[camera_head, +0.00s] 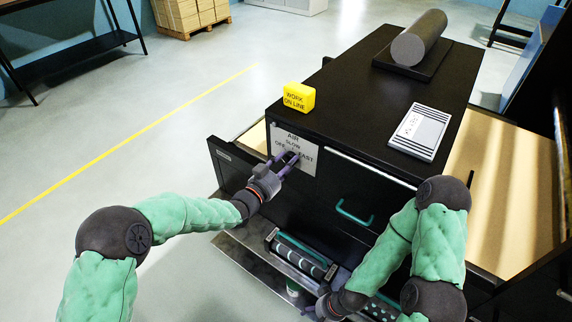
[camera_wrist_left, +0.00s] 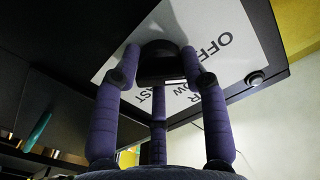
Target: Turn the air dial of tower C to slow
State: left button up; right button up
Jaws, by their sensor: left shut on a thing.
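The air dial plate (camera_head: 306,164) is a pale panel on the front of the black cabinet, marked AIR, OFF, SLOW and FAST. My left gripper (camera_head: 287,160) is at this plate, its fingers shut around the dark dial (camera_wrist_left: 160,62) in the left wrist view. The plate (camera_wrist_left: 225,30) also shows there, seen upside down, with its lettering partly hidden behind the fingers. The dial's pointer direction cannot be told. My right gripper (camera_head: 322,308) is low at the front near a small round thing; its fingers are too small and covered to read.
A yellow block (camera_head: 299,97) reading WORK ON LINE and a striped card (camera_head: 419,132) are on the black cabinet top (camera_head: 365,105). A grey roll (camera_head: 419,38) lies at its back. A teal handle (camera_head: 354,213) sticks out from the front.

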pick_arm(q)
jog(key=m+b, duration=0.9)
jog(key=b, duration=0.7)
jog(key=shift+f+m+b, duration=0.15)
jog(key=shift+m+b, duration=0.15)
jog(key=shift+m, duration=0.1)
jog(key=shift+m+b, duration=0.9)
jog(key=shift+b, duration=0.35)
jog(key=shift+r, duration=0.2)
jog(key=o, duration=1.1)
jog(key=v, duration=1.2)
